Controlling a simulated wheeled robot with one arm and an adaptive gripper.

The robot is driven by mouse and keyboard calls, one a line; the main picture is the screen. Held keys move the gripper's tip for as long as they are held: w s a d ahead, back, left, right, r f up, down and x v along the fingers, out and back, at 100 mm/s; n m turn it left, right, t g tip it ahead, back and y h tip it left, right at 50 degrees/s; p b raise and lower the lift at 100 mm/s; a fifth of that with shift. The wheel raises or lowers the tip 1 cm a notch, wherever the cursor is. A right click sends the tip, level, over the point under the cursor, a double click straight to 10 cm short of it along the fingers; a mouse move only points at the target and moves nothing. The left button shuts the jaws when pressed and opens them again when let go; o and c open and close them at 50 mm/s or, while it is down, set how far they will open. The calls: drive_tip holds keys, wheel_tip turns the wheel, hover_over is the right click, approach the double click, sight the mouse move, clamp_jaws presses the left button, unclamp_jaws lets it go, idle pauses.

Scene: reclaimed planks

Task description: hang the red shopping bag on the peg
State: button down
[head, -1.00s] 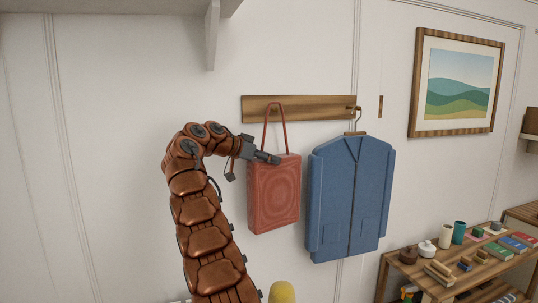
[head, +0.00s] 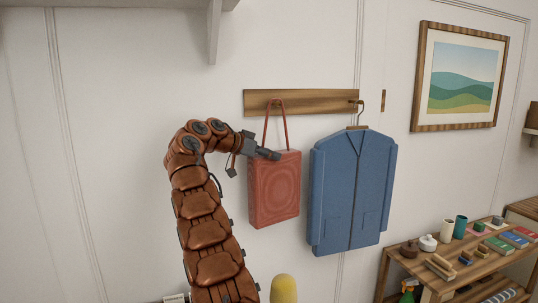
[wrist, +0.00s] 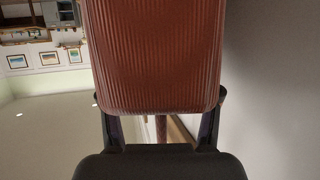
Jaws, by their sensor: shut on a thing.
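The red shopping bag (head: 274,195) hangs upright against the white wall, its thin handle loop reaching up in front of the wooden peg rail (head: 315,99). I cannot tell whether a peg is inside the loop. My gripper (head: 268,154) comes from the left and is shut on the bag at its upper edge, below the handle. In the wrist view a ribbed red surface of the bag (wrist: 155,55) fills the middle, between the dark fingers. A peg at the rail's right end (head: 355,102) holds a hanger hook.
A blue jacket (head: 350,195) hangs close to the right of the bag. A framed picture (head: 463,80) is on the wall at right. A wooden shelf unit (head: 445,290) with small items stands lower right. A shelf bracket (head: 214,30) is above. The wall left of my arm is clear.

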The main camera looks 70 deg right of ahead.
drive_tip(key=shift+c, duration=0.9)
unclamp_jaws()
drive_tip(key=shift+v, duration=3.6)
drive_tip(key=shift+w+a, duration=0.1)
